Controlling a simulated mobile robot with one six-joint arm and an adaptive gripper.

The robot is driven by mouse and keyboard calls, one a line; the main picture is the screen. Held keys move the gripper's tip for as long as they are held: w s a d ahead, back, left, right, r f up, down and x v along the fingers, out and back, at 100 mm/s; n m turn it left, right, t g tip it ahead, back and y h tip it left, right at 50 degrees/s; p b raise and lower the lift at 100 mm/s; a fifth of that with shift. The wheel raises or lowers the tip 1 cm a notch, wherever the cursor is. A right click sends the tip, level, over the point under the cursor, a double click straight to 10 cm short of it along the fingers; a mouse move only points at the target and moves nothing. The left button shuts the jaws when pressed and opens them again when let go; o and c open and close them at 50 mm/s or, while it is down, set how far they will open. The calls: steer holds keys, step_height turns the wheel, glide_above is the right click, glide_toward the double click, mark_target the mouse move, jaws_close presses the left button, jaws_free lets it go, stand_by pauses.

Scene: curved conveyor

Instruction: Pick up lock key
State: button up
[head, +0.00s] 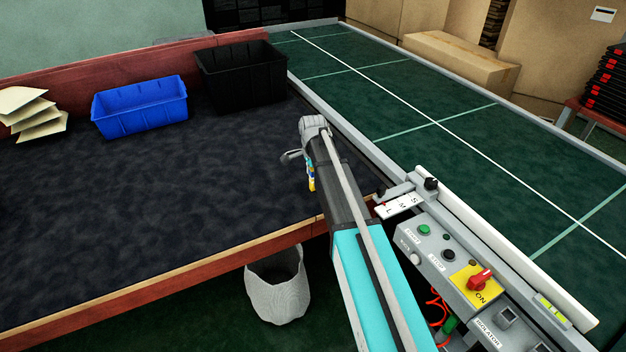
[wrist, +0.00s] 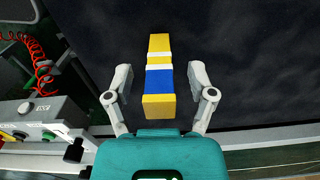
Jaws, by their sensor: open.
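A long block with yellow, white and blue bands (wrist: 159,80) shows in the wrist view over the dark table surface. It may be the lock key; I see no label that says so. My gripper (wrist: 161,76) is open, with one finger on each side of the block and a visible gap at both sides. I cannot tell how far the fingers are above the table. In the head view a small part of the banded block (head: 311,178) shows at the left side of my arm, which hides the rest.
The dark-topped table (head: 200,200) is mostly clear. A blue bin (head: 140,108), a black bin (head: 242,78) and stacked cards (head: 32,113) stand at its back. The green conveyor (head: 440,110) and a control box with a red switch (head: 481,279) are at the right.

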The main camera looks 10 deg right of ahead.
jaws_close()
steer(key=shift+r, duration=0.1)
stand_by(0.5)
step_height(320, 180, up, 2)
steer(key=p, duration=0.2)
steer(key=shift+r+p, duration=0.25)
steer(key=shift+p, duration=0.1)
steer(key=s+r+p, duration=1)
steer(key=s, duration=0.4)
steer(key=shift+r, duration=0.2)
steer(key=shift+a, duration=0.1)
